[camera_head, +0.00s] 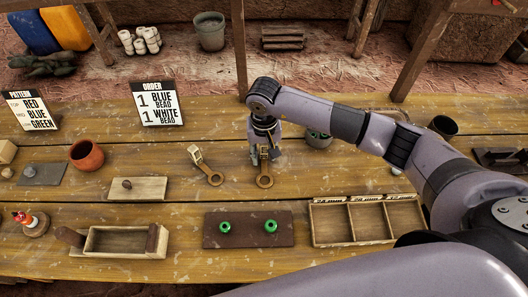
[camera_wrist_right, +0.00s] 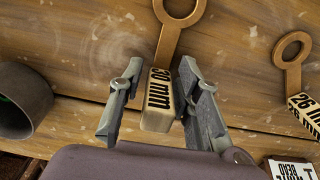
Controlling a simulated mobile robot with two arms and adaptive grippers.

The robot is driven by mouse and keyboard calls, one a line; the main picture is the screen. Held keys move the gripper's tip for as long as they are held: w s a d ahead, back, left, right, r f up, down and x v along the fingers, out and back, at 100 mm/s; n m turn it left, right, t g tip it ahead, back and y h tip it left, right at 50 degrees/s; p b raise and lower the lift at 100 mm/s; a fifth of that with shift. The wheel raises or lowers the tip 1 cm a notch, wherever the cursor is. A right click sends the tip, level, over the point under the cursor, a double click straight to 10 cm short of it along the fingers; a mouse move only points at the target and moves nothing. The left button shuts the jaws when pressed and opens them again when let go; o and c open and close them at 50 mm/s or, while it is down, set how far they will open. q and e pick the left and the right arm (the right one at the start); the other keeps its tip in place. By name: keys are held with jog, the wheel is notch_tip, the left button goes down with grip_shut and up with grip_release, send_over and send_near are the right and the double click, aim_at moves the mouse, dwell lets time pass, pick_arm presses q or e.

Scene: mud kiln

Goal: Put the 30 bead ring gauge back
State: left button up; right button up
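The 30 mm ring gauge (camera_wrist_right: 158,101) lies on the wooden table, its labelled block between the fingers of my right gripper (camera_wrist_right: 162,112). Its ring (camera_head: 264,181) points toward the near side in the head view. My right gripper (camera_head: 265,152) is lowered over the block, pointing down. Its fingers stand apart on both sides; a gap shows on the left, and the right finger is very close to the block. A second ring gauge, marked 26 mm (camera_wrist_right: 306,112), lies beside it and also shows in the head view (camera_head: 215,179). My left gripper is not in view.
A three-compartment tray (camera_head: 352,240) with labels stands front right. A brown board (camera_head: 270,240) with two green beads lies in front. A dark pot (camera_wrist_right: 22,100) is close beside the gripper. The order card (camera_head: 158,103) stands at the back.

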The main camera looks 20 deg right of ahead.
jog(key=shift+o, duration=0.6)
jog(key=shift+r, duration=0.1)
jog(key=shift+r, duration=0.25)
notch_tip(320, 180, up, 11)
jog(key=shift+f+b, duration=0.2)
jog(key=shift+b, duration=1.05)
jog(key=shift+r, duration=0.55)
